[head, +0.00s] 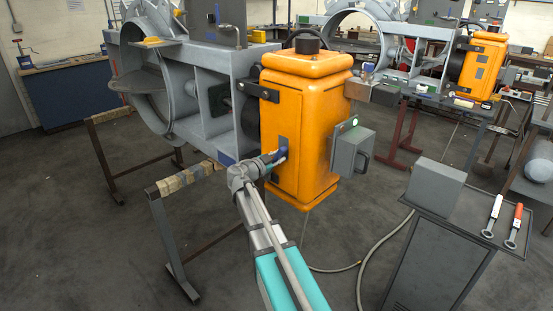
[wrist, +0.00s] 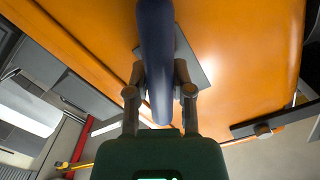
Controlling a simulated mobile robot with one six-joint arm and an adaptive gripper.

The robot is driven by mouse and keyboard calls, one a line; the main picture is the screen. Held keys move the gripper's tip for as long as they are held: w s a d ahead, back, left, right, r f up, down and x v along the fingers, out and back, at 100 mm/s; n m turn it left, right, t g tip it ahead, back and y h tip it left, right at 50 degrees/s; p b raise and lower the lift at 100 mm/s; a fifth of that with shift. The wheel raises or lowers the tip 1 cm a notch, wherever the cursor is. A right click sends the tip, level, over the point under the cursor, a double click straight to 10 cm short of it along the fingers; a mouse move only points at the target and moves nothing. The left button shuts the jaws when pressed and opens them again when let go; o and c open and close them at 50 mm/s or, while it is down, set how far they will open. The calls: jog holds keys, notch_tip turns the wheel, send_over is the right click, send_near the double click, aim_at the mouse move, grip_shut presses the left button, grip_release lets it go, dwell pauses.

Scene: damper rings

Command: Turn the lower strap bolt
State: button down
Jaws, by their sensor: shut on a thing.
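My gripper (head: 270,162) is at the front left face of the orange housing (head: 315,120), low down. In the wrist view my gripper (wrist: 160,78) is shut on a dark blue handle (wrist: 156,30), which runs up out of the frame. The handle's blue part (head: 281,153) shows small in the head view; its working end is hidden. A black strap (head: 255,90) with a bolt sits high on the housing's left side, apart from my gripper. A dark strap (wrist: 285,121) with a round bolt (wrist: 262,130) shows in the wrist view. I cannot tell which strap bolt is the lower one.
A grey plate (wrist: 190,56) lies behind the handle on the orange face. A grey box (head: 352,151) juts from the housing's right side. A hose (head: 375,240) crosses the floor.

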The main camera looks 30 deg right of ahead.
jog(key=shift+w+d, duration=0.1)
jog(key=shift+d, duration=0.25)
jog(key=shift+c, duration=2.1)
grip_release()
jog(key=c, duration=0.4)
jog(key=shift+w, duration=0.1)
